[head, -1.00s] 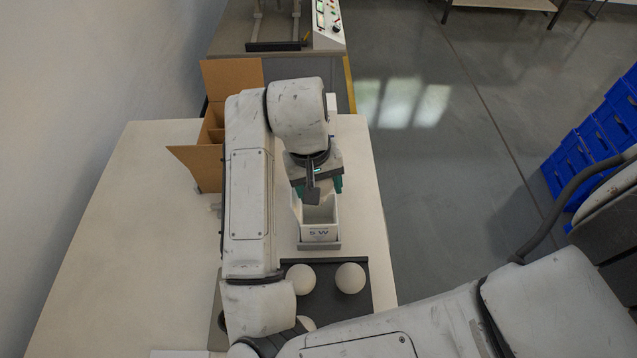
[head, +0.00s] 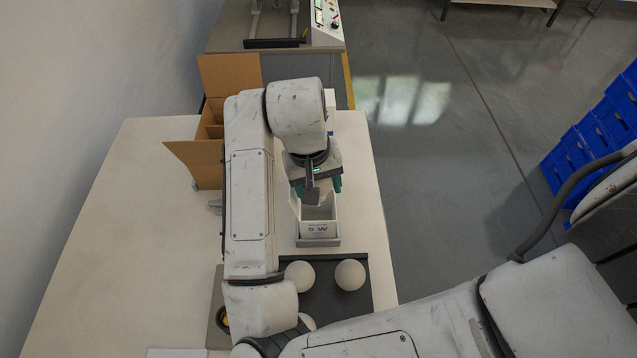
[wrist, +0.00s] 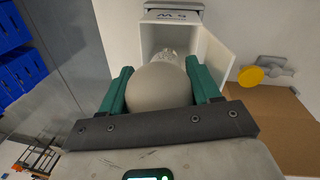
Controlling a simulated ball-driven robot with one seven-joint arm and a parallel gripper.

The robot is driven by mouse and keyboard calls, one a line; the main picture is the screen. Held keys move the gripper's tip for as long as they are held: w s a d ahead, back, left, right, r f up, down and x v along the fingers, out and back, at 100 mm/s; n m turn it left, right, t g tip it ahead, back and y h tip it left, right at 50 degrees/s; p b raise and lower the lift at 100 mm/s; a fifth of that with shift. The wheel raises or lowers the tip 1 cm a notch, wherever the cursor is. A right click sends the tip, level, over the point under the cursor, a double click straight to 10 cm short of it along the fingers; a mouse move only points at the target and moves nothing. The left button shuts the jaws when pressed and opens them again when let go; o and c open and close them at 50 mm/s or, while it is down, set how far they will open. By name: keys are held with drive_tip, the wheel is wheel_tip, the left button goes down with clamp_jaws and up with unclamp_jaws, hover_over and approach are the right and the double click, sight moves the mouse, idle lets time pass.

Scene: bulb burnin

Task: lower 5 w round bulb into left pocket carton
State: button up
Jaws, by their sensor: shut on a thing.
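My gripper (head: 318,183) is above the open white carton (head: 319,230) marked 5 W, which stands in a grey holder on the bench. In the wrist view, my gripper (wrist: 160,82) is shut on a white round bulb (wrist: 160,90), with one green finger at each side. The bulb's clear narrower end points toward the carton opening (wrist: 200,45). The bulb overlaps the opening in this view, and how deep it sits cannot be told.
White round bulbs (head: 350,275) lie on a dark tray (head: 335,305) in front of the carton, one partly behind my arm. An open cardboard box (head: 205,160) stands at the back left. A yellow disc (wrist: 250,76) is near the carton in the wrist view. The bench's left side is clear.

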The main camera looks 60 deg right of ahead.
drive_tip(key=shift+f+b, duration=1.25)
drive_tip(key=shift+f, duration=0.4)
drive_tip(key=o, duration=1.2)
drive_tip(key=r, duration=0.3)
drive_tip(key=r+p, duration=0.1)
drive_tip(key=r, duration=0.3)
drive_tip(key=w+a+r, duration=0.1)
drive_tip(key=r, duration=0.2)
drive_tip(key=shift+r, duration=0.35)
